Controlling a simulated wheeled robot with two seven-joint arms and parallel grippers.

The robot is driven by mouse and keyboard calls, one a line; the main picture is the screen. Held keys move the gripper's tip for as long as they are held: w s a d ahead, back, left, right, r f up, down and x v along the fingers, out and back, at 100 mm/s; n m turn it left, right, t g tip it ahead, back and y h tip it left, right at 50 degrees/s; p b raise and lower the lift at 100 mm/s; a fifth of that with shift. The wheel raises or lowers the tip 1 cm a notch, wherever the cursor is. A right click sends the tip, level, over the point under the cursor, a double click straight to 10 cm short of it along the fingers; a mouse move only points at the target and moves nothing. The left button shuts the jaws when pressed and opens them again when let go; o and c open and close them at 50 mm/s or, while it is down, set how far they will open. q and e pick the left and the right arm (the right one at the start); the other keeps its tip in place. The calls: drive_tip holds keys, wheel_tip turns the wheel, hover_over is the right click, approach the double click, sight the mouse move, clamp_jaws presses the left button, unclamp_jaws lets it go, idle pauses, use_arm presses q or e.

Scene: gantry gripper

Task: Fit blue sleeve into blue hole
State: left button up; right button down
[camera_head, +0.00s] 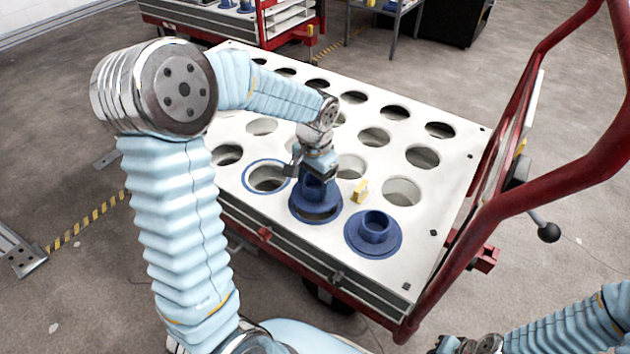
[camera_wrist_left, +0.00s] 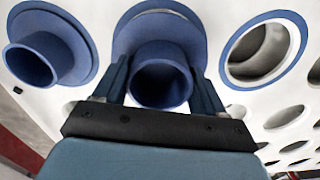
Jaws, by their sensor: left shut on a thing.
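My left gripper (camera_head: 316,181) is shut on a blue sleeve (camera_head: 315,192), gripping its upright collar from above. The held sleeve (camera_wrist_left: 162,80) also shows between the fingers in the left wrist view. It is over a blue-rimmed hole (camera_head: 318,217) in the white top; part of the opening shows past the flange, so the flange is not flush around it. Another blue sleeve (camera_head: 375,232) sits flat to the right. An empty blue-rimmed hole (camera_head: 267,178) lies to the left. Part of my right gripper (camera_head: 450,345) shows at the bottom edge, its fingers unclear.
The white top (camera_head: 418,262) of the cart has rows of empty round holes. A small yellow block (camera_head: 360,190) stands right of the held sleeve. A red handle frame (camera_head: 520,205) rises along the right side. Another cart (camera_head: 265,30) stands behind.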

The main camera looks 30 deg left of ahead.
use_arm(q)
drive_tip(key=shift+f+b, duration=1.2)
drive_tip(key=shift+f, duration=0.45)
drive_tip(key=o, duration=1.3)
wheel_tip(320, 180, up, 14)
drive_tip(key=p, duration=0.2)
drive_tip(key=shift+p, duration=0.4)
drive_tip(key=shift+f, duration=0.1)
